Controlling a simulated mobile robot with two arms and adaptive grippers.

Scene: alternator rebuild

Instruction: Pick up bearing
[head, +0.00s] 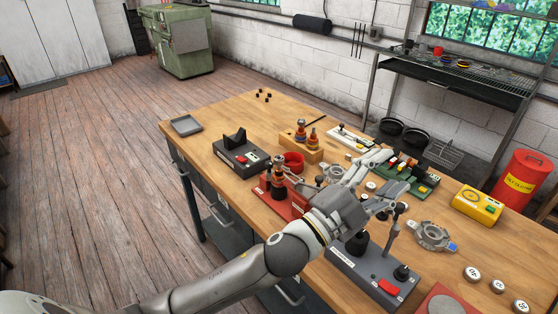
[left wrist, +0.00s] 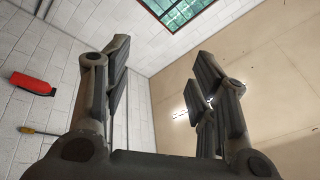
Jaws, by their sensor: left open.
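My left gripper (head: 397,170) is over the middle of the workbench, with its two fingers spread and nothing between them. The left wrist view also shows the open left gripper (left wrist: 161,62) with only wall and ceiling behind it. I cannot pick out the bearing for certain. A small pale round part (head: 370,186) lies close to the fingers, and it is too small to identify. A metal alternator housing (head: 433,236) lies on the bench to the right of the gripper. My left arm and gripper hide part of the bench. My right gripper is not in view.
A grey press-like fixture (head: 345,266), a red fixture (head: 292,207), a black box (head: 236,158) and a yellow device (head: 477,204) stand on the wooden bench (head: 215,113). Several white numbered discs (head: 472,272) lie at the right. The far left bench area is mostly clear.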

